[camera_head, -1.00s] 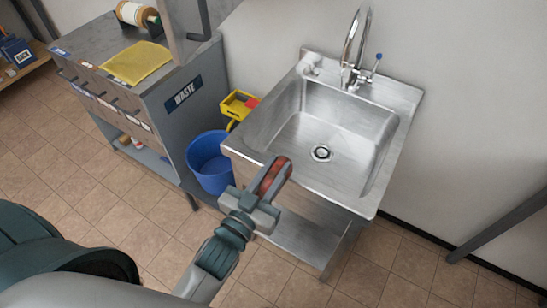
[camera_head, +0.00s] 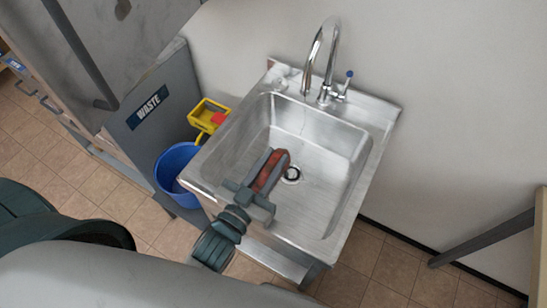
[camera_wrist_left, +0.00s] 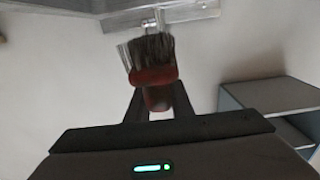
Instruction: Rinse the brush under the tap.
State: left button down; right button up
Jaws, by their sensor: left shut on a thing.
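My left gripper (camera_head: 262,181) is shut on the brush (camera_head: 275,172), which shows as a reddish-brown shape between the fingers. In the left wrist view the brush (camera_wrist_left: 152,62) has dark bristles and a red-brown body. The gripper and brush are over the near left part of the steel sink (camera_head: 340,145), left of the drain (camera_head: 292,175). The tap (camera_head: 325,55) is a curved chrome spout at the back of the sink, with a blue-tipped lever (camera_head: 347,80) at its right. The brush is apart from the spout. My right gripper is out of view.
A blue bucket (camera_head: 172,165) and a yellow container (camera_head: 208,114) stand on the left of the sink. A grey cabinet marked WASTE (camera_head: 150,108) is farther left. A slanted grey bar (camera_head: 485,240) is at the right.

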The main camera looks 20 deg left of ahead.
pick_arm(q)
jog(key=shift+s, duration=0.1)
dwell(0.3)
jog(key=w+d+f+b, duration=0.1)
jog(key=w+f+b, duration=0.1)
jog(key=w, duration=1.2)
jog(key=shift+f+b, duration=0.35)
jog(key=shift+b, duration=0.15)
jog(key=shift+d, duration=0.1)
jog(key=shift+d, duration=0.2)
dwell(0.6)
jog(key=shift+d, duration=0.4)
jog(key=shift+a+p, duration=0.25)
jog(key=shift+p, duration=0.1)
dwell(0.4)
